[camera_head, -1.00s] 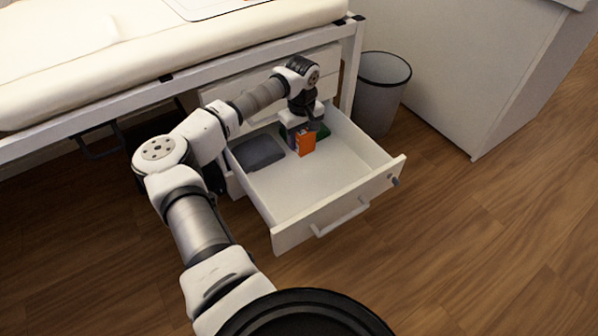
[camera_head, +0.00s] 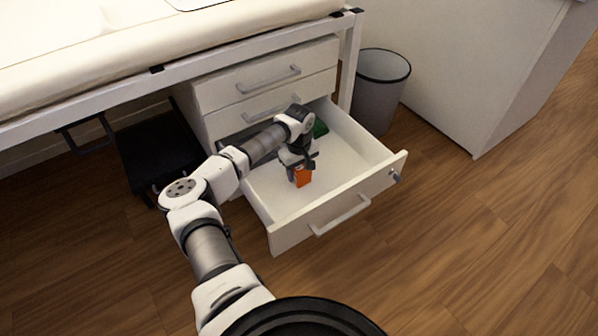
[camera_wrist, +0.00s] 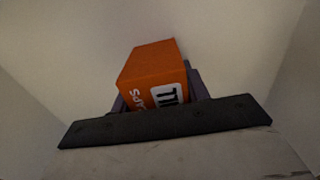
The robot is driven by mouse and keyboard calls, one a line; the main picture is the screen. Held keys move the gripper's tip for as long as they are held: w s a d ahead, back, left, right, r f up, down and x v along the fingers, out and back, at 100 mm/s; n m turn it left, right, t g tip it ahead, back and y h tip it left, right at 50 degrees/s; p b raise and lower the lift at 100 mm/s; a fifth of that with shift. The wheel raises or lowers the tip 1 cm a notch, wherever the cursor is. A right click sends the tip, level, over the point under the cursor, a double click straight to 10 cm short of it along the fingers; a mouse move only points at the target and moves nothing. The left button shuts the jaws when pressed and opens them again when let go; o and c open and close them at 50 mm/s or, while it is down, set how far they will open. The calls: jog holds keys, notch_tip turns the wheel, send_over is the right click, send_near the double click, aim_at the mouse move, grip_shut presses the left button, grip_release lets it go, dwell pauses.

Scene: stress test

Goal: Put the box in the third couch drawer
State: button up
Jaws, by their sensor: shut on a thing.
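The orange box (camera_head: 303,177) is held by my gripper (camera_head: 301,167) inside the open lowest visible drawer (camera_head: 345,167) of the white drawer unit under the couch. In the wrist view the box (camera_wrist: 154,74) shows between the fingers, with white and dark lettering on one side. My gripper (camera_wrist: 160,100) is shut on it. The pale drawer floor shows beyond the box. I cannot tell whether the box touches the floor.
A green item (camera_head: 319,128) lies at the drawer's back. Two shut drawers (camera_head: 268,75) are above. A grey bin (camera_head: 380,88) stands right of the unit. The couch frame (camera_head: 180,72) runs above. The drawer's front right part is clear.

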jog(key=shift+r, duration=0.1)
jog(key=o, duration=1)
notch_tip(320, 180, up, 12)
jog(key=p, duration=0.4)
